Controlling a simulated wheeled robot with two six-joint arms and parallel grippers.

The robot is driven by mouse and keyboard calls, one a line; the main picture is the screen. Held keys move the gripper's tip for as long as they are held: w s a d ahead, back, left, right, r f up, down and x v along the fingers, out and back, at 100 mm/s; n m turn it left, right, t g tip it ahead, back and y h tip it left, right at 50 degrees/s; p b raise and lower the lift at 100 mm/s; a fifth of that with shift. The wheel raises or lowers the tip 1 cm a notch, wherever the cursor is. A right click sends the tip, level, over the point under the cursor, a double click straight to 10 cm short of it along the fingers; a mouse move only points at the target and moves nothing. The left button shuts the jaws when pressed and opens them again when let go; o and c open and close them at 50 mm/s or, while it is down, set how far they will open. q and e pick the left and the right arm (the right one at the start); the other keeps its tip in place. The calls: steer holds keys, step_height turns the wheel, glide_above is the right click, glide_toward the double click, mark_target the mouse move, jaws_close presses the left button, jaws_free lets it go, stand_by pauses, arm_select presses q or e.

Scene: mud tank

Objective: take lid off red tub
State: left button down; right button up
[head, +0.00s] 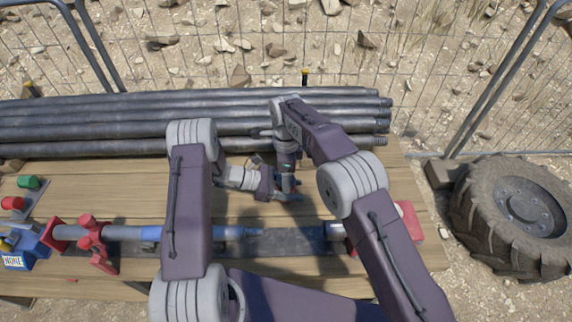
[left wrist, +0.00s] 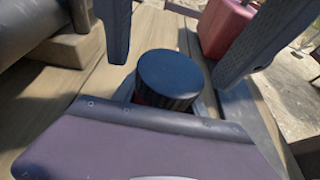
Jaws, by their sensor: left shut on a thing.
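The red tub (left wrist: 138,99) shows as a sliver under its round black ribbed lid (left wrist: 168,76) in the left wrist view. The lid sits on the tub. My left gripper (head: 285,190) reaches in from the left and is shut on the tub; its grey fingers flank the tub below the lid, partly hidden by the gripper body. My right gripper (left wrist: 168,70) comes down from above. Its two dark fingers are wide apart on either side of the lid, with gaps, and hold nothing. In the head view the arms mostly hide tub and lid.
A stack of steel pipes (head: 80,125) lies along the back of the wooden table (head: 110,185). A clamped pipe (head: 125,233) with red fittings runs along the front. A red block (head: 408,220) stands at the right end. A tyre (head: 520,205) lies on the ground beyond.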

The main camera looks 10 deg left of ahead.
steer(key=shift+f, duration=0.7)
steer(key=c, duration=1.5)
steer(key=n, duration=0.3)
steer(key=o, duration=1.6)
steer(key=shift+c, duration=0.2)
